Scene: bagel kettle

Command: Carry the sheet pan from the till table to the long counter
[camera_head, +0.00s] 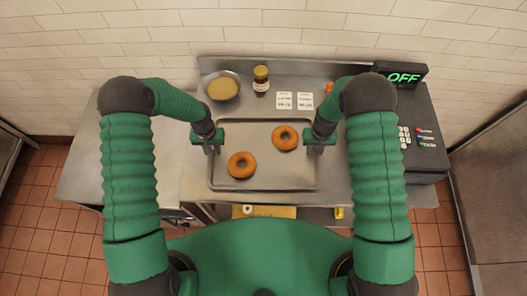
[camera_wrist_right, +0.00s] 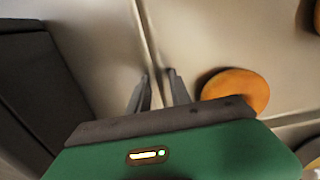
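The sheet pan (camera_head: 264,184) is a shallow grey metal tray in the middle of the head view, with two bagels on it: one at the front left (camera_head: 242,165) and one at the back right (camera_head: 285,138). It appears to lie on the steel till table (camera_head: 335,185). My left gripper (camera_head: 208,146) is at the pan's left rim; its fingers are too small to judge. My right gripper (camera_head: 320,146) is at the right rim. In the right wrist view its two fingers (camera_wrist_right: 158,82) stand apart on either side of the rim, with a gap between them.
The black till (camera_head: 405,130) with an OFF display stands right of the pan. Behind the pan are a metal bowl (camera_head: 222,88), a jar (camera_head: 261,80) and two cards (camera_head: 294,100). A bare steel surface (camera_head: 90,180) lies to the left, partly behind my left arm. The wall is close behind.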

